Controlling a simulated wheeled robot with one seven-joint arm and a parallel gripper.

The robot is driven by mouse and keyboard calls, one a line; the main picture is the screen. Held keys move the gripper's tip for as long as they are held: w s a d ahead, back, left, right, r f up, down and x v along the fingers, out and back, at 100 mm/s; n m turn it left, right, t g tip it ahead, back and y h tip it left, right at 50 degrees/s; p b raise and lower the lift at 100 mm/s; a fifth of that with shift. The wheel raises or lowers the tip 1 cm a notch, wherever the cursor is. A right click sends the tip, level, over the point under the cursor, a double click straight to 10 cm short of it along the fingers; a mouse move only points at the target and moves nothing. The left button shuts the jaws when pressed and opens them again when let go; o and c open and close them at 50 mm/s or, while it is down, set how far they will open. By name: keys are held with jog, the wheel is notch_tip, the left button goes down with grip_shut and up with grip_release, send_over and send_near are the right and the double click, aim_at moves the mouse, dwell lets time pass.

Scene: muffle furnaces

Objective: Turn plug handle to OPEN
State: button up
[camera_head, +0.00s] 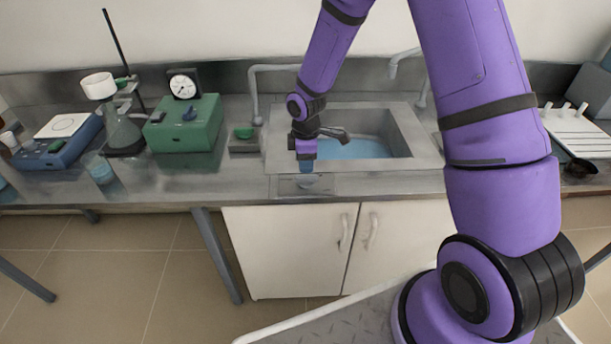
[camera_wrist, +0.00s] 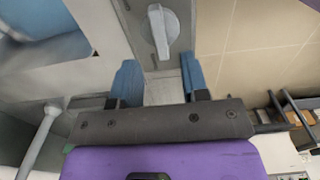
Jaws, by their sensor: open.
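The plug handle (camera_wrist: 163,30) is a light grey, elongated knob on a round base, fixed to a grey plate on the sink's front rim. In the wrist view it lies just beyond my gripper (camera_wrist: 160,78), whose two blue fingers are apart with nothing between them. The handle's long side runs roughly in line with the fingers. In the head view my gripper (camera_head: 306,165) points down over the plate (camera_head: 290,186) at the front of the sink, and it hides the handle there. No OPEN marking is legible.
Behind the plate is the sink (camera_head: 400,130) with blue water and a tap (camera_head: 254,95). A green box with a dial (camera_head: 185,125) and a flask (camera_head: 120,130) stand left. A white rack (camera_head: 580,135) stands right. White cupboard doors (camera_head: 290,250) are below.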

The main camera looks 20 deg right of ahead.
aim_at(306, 176)
jog(key=shift+f, duration=2.85)
grip_shut()
